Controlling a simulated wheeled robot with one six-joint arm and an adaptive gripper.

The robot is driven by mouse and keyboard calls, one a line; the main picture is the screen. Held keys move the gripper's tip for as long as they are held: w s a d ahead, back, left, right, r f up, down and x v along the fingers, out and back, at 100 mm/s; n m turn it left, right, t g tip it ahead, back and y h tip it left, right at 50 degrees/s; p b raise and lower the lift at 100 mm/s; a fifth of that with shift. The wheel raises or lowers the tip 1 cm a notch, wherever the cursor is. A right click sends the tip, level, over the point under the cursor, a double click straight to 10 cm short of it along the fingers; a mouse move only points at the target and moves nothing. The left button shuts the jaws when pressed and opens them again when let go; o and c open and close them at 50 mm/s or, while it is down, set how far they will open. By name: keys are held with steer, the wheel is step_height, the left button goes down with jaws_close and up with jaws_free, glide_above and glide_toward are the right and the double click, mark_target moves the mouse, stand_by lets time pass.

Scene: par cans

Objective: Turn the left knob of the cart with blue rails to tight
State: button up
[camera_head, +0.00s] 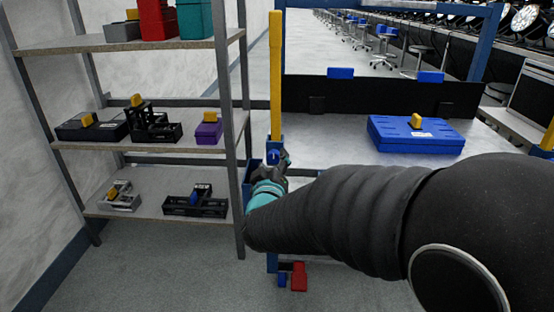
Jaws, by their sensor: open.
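The structure with blue rails (382,48) stands right of the shelf and has a pale top with a dark back panel. At its left, a yellow post (275,75) rises, and a small blue knob-like part (273,156) shows near its foot. My gripper (279,162) is at this part, its dark fingers close beside or around it; I cannot tell whether they touch. It is open. My teal wrist and black arm reach in from the right and hide part of the structure's front and whatever lies behind them.
A blue case (416,134) with a yellow tag lies on the pale top. A metal shelf (170,143) with several black parts and a purple box (205,132) stands close on the left. A small red part (299,276) is low by the blue leg. Open floor (170,270) lies in front.

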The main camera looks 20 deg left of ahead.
steer(key=shift+x, duration=1.15)
jaws_close()
